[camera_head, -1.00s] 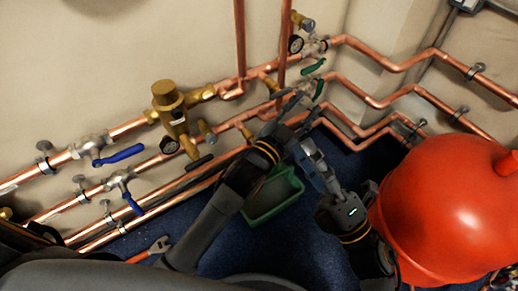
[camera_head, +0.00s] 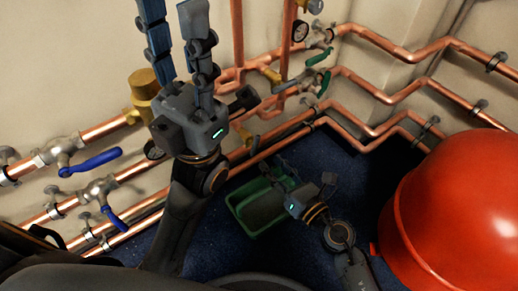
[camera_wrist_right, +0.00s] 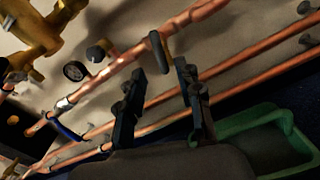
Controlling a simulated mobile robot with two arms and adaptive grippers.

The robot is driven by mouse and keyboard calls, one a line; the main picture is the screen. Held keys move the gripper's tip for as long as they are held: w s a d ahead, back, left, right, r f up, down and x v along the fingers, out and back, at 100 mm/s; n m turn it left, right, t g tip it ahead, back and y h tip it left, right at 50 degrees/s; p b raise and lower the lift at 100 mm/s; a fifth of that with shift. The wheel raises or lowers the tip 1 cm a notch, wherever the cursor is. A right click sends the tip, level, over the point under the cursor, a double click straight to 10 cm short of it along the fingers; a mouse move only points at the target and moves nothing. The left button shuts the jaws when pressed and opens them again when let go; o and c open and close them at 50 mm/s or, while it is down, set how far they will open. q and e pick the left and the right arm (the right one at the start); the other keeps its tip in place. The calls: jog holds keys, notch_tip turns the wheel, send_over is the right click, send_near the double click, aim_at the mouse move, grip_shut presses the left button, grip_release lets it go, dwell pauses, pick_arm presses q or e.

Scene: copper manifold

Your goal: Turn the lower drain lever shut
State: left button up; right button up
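No label shows which is the drain. My left gripper (camera_head: 175,35) is raised well left of them, before the wall; its fingers stand apart and run toward the top edge. My right gripper (camera_head: 279,172) is low by the green tray, pointing up-left, apart from both levers. In the right wrist view (camera_wrist_right: 160,75) its two fingers are apart with nothing between them.
The green tray (camera_head: 246,226) lies on the blue floor. Blue levers (camera_head: 92,163) are on the pipes at left. A large red tank (camera_head: 460,215) fills the right side.

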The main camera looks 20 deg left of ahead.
aim_at(257, 148)
jog(key=b+x, duration=0.1)
jog(key=x, duration=0.5)
jog(key=shift+w+a, duration=0.2)
jog(key=shift+a, duration=0.15)
grip_shut()
